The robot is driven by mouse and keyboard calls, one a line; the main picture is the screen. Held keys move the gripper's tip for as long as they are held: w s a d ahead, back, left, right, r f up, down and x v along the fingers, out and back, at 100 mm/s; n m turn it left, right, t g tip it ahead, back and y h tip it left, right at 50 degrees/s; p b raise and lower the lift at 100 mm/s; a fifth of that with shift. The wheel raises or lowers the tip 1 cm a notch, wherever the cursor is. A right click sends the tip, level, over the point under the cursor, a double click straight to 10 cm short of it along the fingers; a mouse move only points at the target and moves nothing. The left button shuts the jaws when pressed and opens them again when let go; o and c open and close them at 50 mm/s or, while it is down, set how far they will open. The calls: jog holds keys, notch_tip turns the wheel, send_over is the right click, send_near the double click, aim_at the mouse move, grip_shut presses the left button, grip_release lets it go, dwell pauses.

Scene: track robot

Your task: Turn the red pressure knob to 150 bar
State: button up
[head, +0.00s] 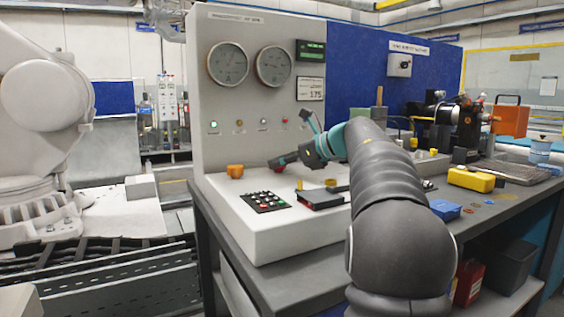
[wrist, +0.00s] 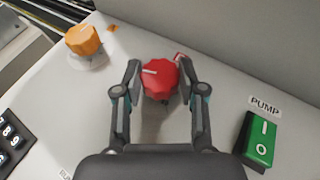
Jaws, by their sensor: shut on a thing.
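The red pressure knob (wrist: 160,80) sits between my gripper's two fingers in the wrist view. It is a lobed red knob with a white pointer line on its top, and the line points to the left in that view. My gripper (wrist: 162,82) is shut on the knob, one finger on each side. In the head view my gripper (head: 284,162) reaches down to the top of the light console, and the knob is mostly hidden there. Two round dial gauges (head: 228,64) (head: 273,66) are on the upright panel. Their needles are too small to read.
An orange knob (wrist: 83,40) stands at the upper left of the wrist view. A green PUMP rocker switch (wrist: 261,139) is at the right, a dark keypad (wrist: 12,143) at the left. The upright panel (head: 215,115) rises behind my gripper. A green-lit display (head: 311,50) is on it.

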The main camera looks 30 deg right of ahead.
jog(key=shift+s+a+m+t+h+b, duration=0.1)
jog(key=shift+a+m+t+h+b, duration=0.1)
jog(key=shift+m+t+h+b, duration=0.65)
jog(key=m+h+p, duration=0.2)
jog(key=m+h, duration=0.1)
jog(key=shift+a+r+h, duration=0.2)
jog(key=shift+h, duration=0.05)
jog(key=shift+f+m+t+h+p, duration=0.15)
jog(key=shift+m+t+h+p, duration=0.4)
jog(key=shift+m+h, duration=1.15)
jog(key=shift+m+g+h, duration=0.4)
jog(key=shift+m+h, duration=0.25)
jog(key=shift+h, duration=0.35)
jog(key=o, duration=1.2)
jog(key=shift+c, duration=0.2)
